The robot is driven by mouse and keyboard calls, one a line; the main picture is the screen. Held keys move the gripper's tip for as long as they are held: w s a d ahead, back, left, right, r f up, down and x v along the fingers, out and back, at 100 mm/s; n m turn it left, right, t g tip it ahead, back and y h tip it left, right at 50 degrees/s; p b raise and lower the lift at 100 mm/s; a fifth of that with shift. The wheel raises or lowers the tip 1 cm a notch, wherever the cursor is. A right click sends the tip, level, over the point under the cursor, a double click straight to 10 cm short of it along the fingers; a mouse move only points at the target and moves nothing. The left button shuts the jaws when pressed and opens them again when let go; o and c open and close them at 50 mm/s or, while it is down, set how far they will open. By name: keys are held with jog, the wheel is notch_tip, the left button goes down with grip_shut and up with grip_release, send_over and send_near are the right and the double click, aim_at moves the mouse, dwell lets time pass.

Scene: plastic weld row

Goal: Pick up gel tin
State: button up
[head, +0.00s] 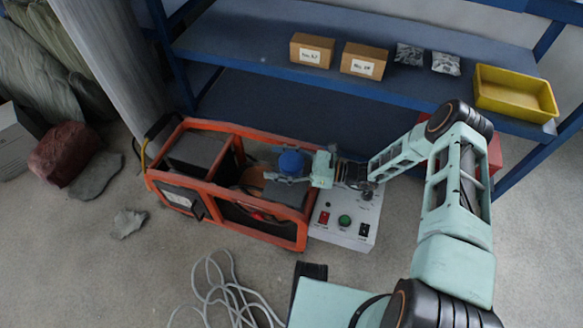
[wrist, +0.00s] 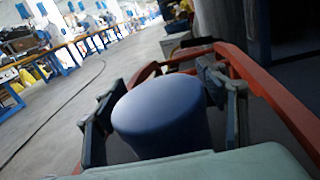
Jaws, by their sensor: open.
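The gel tin appears to be the blue round-topped cylinder (head: 291,162) on the orange-framed unit in the head view. It fills the middle of the wrist view (wrist: 160,115), and its lower part is hidden by my gripper's body. My gripper (head: 282,166) reaches in from the right, low over the unit. Its jaws are open, with one finger on each side of the tin; the fingers also show in the wrist view (wrist: 166,108). I cannot tell whether either finger touches it.
The orange frame (head: 222,218) surrounds the tin area. A grey control box (head: 342,232) with buttons stands beside it, under my wrist. A blue shelf (head: 250,40) behind holds two cartons (head: 311,50), (head: 364,61) and a yellow bin (head: 515,95). Loose cable (head: 228,290) lies on the floor.

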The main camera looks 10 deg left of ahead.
jog(key=shift+a, duration=0.45)
jog(key=c, duration=1.7)
grip_shut()
